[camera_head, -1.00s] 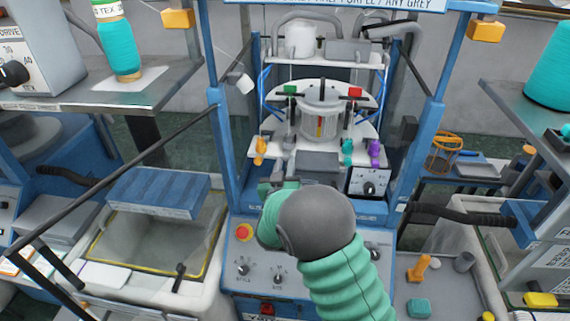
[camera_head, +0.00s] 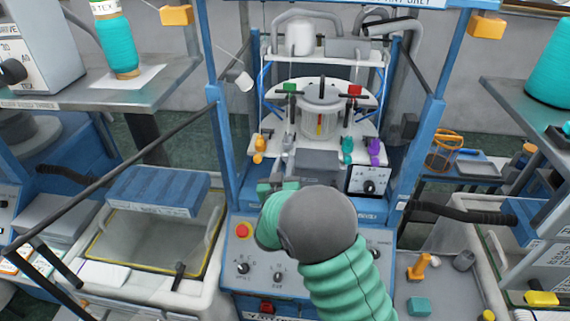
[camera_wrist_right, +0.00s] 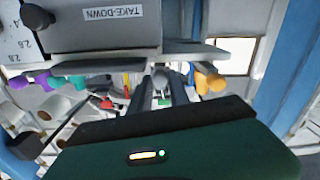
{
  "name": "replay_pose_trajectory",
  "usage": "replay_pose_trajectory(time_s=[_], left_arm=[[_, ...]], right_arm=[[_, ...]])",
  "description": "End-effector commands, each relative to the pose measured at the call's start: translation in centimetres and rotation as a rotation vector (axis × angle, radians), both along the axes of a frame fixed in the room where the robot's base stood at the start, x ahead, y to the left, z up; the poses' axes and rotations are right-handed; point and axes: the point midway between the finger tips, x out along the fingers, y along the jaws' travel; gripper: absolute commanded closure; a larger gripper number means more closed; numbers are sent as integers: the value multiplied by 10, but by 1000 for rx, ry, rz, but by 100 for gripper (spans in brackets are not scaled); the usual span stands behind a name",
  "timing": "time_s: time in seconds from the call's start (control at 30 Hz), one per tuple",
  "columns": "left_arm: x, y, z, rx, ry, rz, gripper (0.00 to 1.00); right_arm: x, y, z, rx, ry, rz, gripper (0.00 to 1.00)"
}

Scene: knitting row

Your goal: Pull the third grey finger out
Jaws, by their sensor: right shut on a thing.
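A row of coloured fingers sits along the front of the knitting head: orange (camera_head: 259,148) at left, a pale grey one (camera_head: 287,143) beside it, then teal (camera_head: 347,149) and purple (camera_head: 374,151) at right. My right gripper (camera_head: 283,178) is in front of the grey finger, its tips largely hidden behind my own green-and-grey hand. In the upside-down right wrist view, the dark jaws (camera_wrist_right: 166,88) are shut on the grey finger (camera_wrist_right: 160,80), between the orange finger (camera_wrist_right: 208,80) and the teal finger (camera_wrist_right: 72,83). My left gripper is not in view.
Blue posts (camera_head: 222,145) stand at both sides of the machine. A dial box (camera_head: 369,181) is to the right of my gripper. A red button (camera_head: 243,230) sits on the panel below. The take-down block (camera_wrist_right: 105,25) is close in the wrist view.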

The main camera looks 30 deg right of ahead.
Motion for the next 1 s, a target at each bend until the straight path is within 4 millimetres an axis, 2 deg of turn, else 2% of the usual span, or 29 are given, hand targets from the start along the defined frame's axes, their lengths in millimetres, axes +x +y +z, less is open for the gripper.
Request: replay_pose_trajectory(time_s=[0.03,0.13,0.37,0.4,0.53,0.87,1.0], left_arm=[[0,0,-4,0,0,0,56],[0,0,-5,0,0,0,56],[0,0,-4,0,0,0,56],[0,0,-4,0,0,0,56],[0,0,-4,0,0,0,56],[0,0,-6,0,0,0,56],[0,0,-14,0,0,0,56]], right_arm=[[-5,3,-6,3,10,1,100],[-9,6,-6,2,11,1,100],[-8,6,-5,3,11,3,100],[-8,7,-5,3,12,3,73],[-8,6,-5,3,10,2,56],[-10,7,-5,2,9,0,56],[-26,18,-7,3,7,3,56]])
